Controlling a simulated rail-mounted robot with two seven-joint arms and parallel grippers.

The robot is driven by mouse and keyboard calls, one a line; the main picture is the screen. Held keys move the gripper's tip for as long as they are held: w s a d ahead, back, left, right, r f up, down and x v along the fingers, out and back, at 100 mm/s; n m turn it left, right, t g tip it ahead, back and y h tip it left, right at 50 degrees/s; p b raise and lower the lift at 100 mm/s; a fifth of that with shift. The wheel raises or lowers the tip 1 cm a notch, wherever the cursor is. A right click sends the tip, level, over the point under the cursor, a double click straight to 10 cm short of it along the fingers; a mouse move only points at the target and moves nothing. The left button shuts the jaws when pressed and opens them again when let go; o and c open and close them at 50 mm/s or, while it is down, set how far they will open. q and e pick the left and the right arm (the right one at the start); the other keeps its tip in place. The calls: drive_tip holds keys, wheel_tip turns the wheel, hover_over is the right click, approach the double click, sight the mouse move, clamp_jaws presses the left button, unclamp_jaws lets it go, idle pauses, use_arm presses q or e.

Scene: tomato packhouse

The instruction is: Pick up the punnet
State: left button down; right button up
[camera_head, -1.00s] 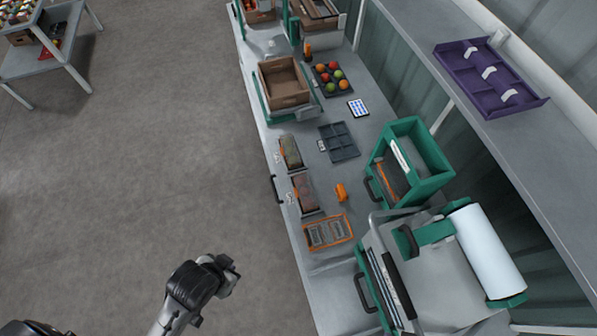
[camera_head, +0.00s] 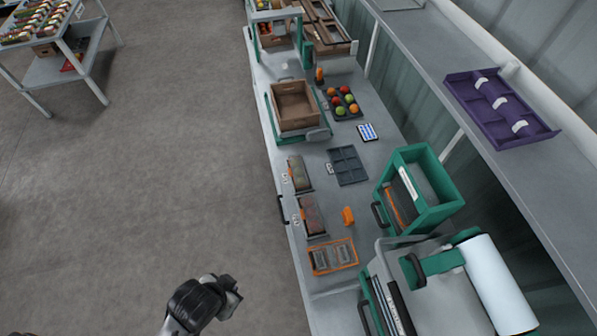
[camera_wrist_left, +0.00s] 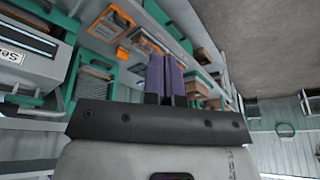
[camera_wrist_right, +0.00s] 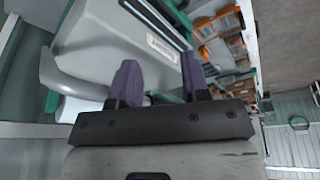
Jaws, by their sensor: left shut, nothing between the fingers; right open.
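I cannot tell for certain which thing is the punnet. A small orange-framed tray with clear-looking contents (camera_head: 332,257) lies at the near end of the bench. Two narrow boxes with dull brown and reddish contents, one farther (camera_head: 299,174) and one nearer (camera_head: 312,215), stand along the bench's left edge. My left gripper (camera_wrist_left: 166,78) is shut and empty in the left wrist view. My right gripper (camera_wrist_right: 162,78) is open and empty, its purple fingers apart. One of my arms shows at the bottom of the head view, over the floor, away from the bench; its fingers are unclear.
A dark compartment tray (camera_head: 347,165), an orange object (camera_head: 347,216), a green bin (camera_head: 440,205) and a roll machine (camera_head: 495,283) occupy the bench. A brown crate (camera_head: 295,106) and a tray of tomatoes stand farther back. A purple tray (camera_head: 525,136) sits on the shelf.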

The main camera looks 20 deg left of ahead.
use_arm(q)
drive_tip(key=c, duration=1.9)
unclamp_jaws()
drive_tip(key=o, duration=1.5)
drive_tip(key=shift+d, duration=0.15)
drive_tip(key=shift+o, duration=1.4)
drive_tip(key=shift+a, duration=0.2)
